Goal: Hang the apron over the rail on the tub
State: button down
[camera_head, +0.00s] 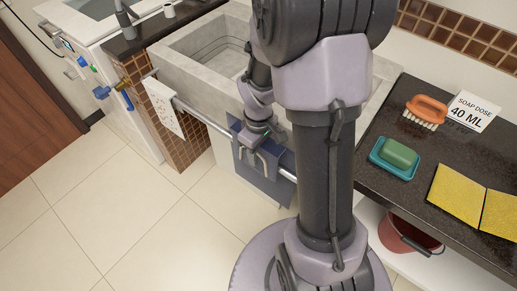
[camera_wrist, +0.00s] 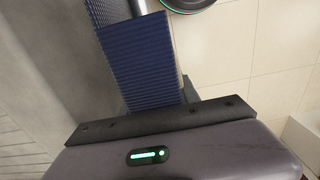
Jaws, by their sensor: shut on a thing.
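The dark blue apron (camera_head: 268,187) is at the rail (camera_head: 205,119) along the front of the grey stone tub (camera_head: 185,48). Its cloth shows above the rail and hangs below it; the exact drape is partly hidden by my gripper. My gripper (camera_head: 258,161) is at the rail, shut on the apron. In the wrist view the ribbed blue apron (camera_wrist: 140,65) runs up from the jaw edge, with a flap on each side of a fold. A short piece of the metal rail (camera_wrist: 156,6) shows at the top. The fingertips are hidden there.
A white towel (camera_head: 164,106) hangs on the rail's left part. The dark counter (camera_head: 370,150) at right holds a brush (camera_head: 426,111), green soap (camera_head: 399,153) in a blue dish, a sign (camera_head: 472,111) and yellow cloths (camera_head: 458,193). A red bucket (camera_head: 405,232) stands below. Tiled floor is clear at left.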

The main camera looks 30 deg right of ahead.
jog(key=shift+f, duration=3)
jog(key=c, duration=0.8)
grip_release()
